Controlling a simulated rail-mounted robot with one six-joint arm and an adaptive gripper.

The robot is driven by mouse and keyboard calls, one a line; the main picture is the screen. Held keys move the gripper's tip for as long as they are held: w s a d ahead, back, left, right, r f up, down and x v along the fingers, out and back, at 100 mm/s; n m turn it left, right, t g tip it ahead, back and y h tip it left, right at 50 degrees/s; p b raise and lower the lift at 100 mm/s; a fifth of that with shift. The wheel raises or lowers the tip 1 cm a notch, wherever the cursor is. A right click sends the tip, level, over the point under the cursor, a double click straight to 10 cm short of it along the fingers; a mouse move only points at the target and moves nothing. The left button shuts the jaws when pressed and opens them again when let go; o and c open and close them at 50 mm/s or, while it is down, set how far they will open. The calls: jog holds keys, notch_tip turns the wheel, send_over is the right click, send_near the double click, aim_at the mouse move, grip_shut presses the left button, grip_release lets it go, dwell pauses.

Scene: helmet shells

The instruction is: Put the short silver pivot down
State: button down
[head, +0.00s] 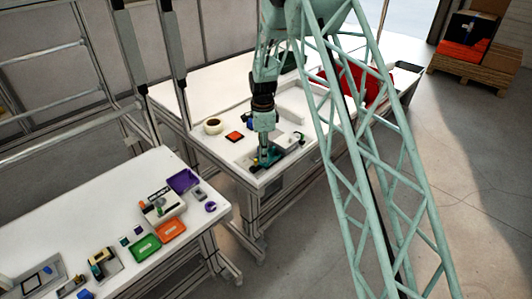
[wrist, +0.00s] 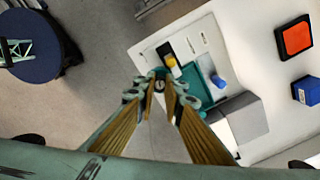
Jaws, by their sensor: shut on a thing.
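My gripper (head: 264,160) points down over the near corner of the far white table in the head view. In the wrist view its fingertips (wrist: 161,82) are close together on a small silver and dark piece, which I take to be the short silver pivot (wrist: 159,85); the fingers hide most of it. The tips appear beside a teal fixture (wrist: 194,78) near the table edge. A yellow piece (wrist: 171,62) and a blue piece (wrist: 218,82) are at this fixture. I cannot tell whether the pivot touches anything below.
A grey block (wrist: 245,117) stands close to the fixture. An orange-topped tray (wrist: 296,39) and a blue item (wrist: 308,91) lie farther right. In the head view, a tape roll (head: 213,126) and a red bin (head: 350,82) are on the table. A second white table (head: 60,222) holds several parts.

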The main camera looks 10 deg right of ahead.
jog(key=w+d, duration=0.1)
jog(key=w, duration=0.3)
jog(key=w+d, duration=0.1)
jog(key=w, duration=0.1)
jog(key=shift+d+f, duration=0.35)
jog(key=shift+f, duration=1.75)
jog(key=shift+f, duration=0.1)
jog(key=c, duration=2.7)
grip_release()
